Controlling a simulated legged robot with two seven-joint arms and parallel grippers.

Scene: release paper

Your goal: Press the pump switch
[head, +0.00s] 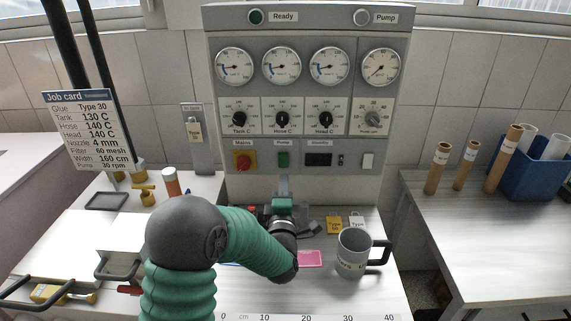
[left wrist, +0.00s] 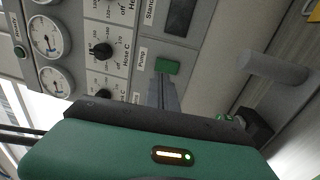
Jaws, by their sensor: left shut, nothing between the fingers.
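The pump switch (head: 283,160) is a small green rocker under the label "Pump" on the grey control panel (head: 309,187). It also shows in the left wrist view (left wrist: 167,66), beside its label. My left gripper (head: 284,181) is shut and empty, its fingertips just below the switch in the head view. In the left wrist view the grey fingers (left wrist: 166,92) point towards the green switch, and a small gap seems to show between them. The Pump lamp (head: 362,17) at the panel top looks pale, and the Ready lamp (head: 256,17) is green. My right gripper is not in view.
A grey mug (head: 352,254) and a pink block (head: 310,258) stand on the bench in front. A job card (head: 77,130) is at left.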

